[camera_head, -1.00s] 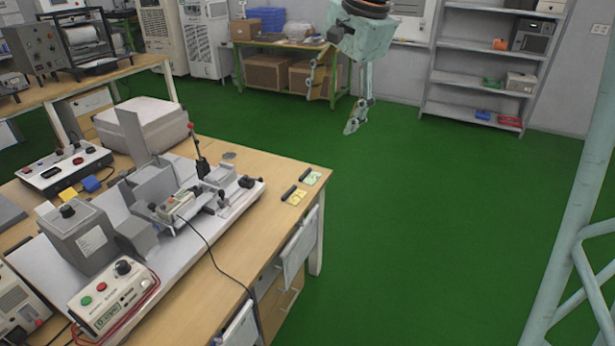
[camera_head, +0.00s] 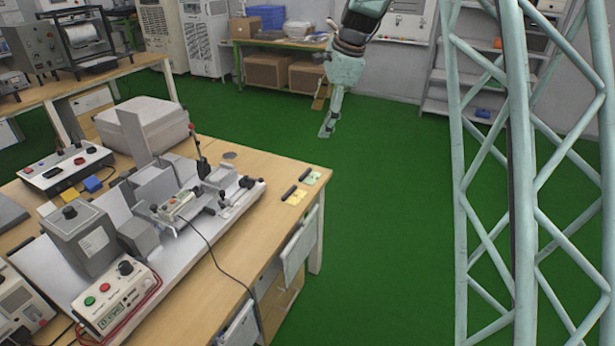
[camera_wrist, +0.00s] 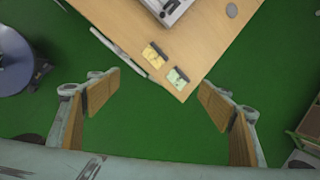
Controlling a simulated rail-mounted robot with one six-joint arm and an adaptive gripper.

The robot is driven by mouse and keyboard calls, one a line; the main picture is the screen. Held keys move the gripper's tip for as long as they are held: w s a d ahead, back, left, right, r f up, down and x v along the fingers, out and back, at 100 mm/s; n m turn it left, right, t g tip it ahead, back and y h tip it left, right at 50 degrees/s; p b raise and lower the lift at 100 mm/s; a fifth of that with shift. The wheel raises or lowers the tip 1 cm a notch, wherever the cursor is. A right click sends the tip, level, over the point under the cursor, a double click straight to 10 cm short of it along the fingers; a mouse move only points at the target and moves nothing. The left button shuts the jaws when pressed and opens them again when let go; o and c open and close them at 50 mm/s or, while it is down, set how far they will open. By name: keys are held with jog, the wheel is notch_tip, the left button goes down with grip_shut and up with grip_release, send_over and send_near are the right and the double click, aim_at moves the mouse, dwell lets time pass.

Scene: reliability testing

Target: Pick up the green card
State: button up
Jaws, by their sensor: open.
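The green card (camera_head: 312,178) lies at the right corner of the wooden workbench, with a small black piece along one edge. It also shows in the wrist view (camera_wrist: 177,78), near the table corner. A yellow card (camera_head: 296,197) with a similar black piece lies beside it; in the wrist view it is left of the green card. My gripper (camera_head: 327,129) hangs beyond the bench's right corner, apart from both cards. In the wrist view its two wood-toned fingers (camera_wrist: 160,105) are spread wide with nothing between them; the green card shows beyond and between them.
The workbench (camera_head: 260,205) holds a test rig (camera_head: 165,205), a control box (camera_head: 112,298) and a cable near the cards. Green floor lies clear right of the bench. A shelf (camera_head: 440,85) stands behind.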

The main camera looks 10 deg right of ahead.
jog(key=w+d+f+m+p, duration=0.1)
jog(key=w+d+f+m, duration=0.1)
jog(key=w+f, duration=0.6)
jog(key=w+d+f+m+y, duration=0.1)
jog(key=w+f+m, duration=0.4)
jog(key=f, duration=0.8)
jog(key=w, duration=0.3)
jog(key=shift+w+d+f+p, duration=0.35)
jog(key=shift+d+p, duration=0.05)
jog(key=b, duration=0.2)
send_over(307, 173)
jog(key=s+d, duration=0.2)
jog(key=shift+w+f, duration=0.2)
jog(key=shift+f, duration=3.8)
jog(key=shift+b+x, duration=0.5)
jog(key=shift+x, duration=2.1)
jog(key=shift+s, duration=0.1)
